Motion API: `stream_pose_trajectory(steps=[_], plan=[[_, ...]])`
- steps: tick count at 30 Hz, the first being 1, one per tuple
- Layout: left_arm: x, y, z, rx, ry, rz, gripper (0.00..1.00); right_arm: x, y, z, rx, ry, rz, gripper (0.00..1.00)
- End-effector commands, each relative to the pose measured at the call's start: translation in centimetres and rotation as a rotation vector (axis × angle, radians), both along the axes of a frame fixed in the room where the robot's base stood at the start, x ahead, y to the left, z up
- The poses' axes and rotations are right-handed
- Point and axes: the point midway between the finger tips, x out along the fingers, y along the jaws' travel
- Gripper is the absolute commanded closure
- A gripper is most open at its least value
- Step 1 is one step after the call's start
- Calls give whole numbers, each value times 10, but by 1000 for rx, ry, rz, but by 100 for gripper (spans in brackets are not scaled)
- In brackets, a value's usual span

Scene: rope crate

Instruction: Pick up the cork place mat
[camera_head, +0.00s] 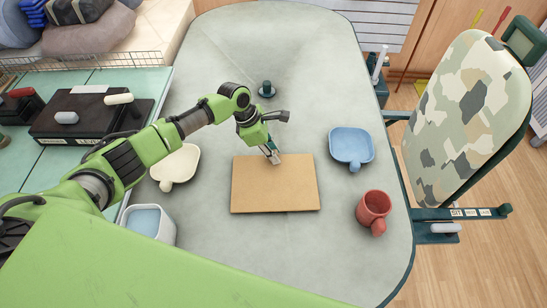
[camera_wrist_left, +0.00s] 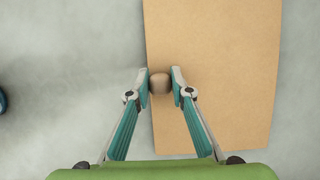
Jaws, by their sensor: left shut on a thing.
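The cork place mat (camera_head: 275,190) is a flat tan rectangle in the middle of the grey-green table (camera_head: 300,60). In the left wrist view the mat (camera_wrist_left: 220,60) runs from the top of the picture down to my gripper's body. My left gripper (camera_head: 273,157) is at the mat's far edge, tilted down onto it. In the left wrist view its fingers (camera_wrist_left: 160,82) are closed on a small tan-brown knob at the mat's left part. The mat appears to lie flat; I cannot tell whether it is raised. My right gripper is not in view.
A blue dish (camera_head: 352,146) and a red mug (camera_head: 373,208) stand right of the mat. A camouflage chair (camera_head: 465,110) is at the right.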

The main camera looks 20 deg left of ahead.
Motion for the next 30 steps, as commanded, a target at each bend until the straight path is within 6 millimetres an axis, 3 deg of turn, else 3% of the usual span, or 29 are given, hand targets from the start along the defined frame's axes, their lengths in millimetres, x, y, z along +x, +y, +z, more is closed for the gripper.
stream_pose_trajectory(steps=[4,14,22,30], plan=[[-1,1,24,-1,-4,-1,100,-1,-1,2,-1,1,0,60],[-44,32,84,3,-5,-1,100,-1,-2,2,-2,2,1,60],[-92,65,105,4,0,1,100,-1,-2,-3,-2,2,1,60],[-113,79,118,0,-1,-1,100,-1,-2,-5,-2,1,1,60]])
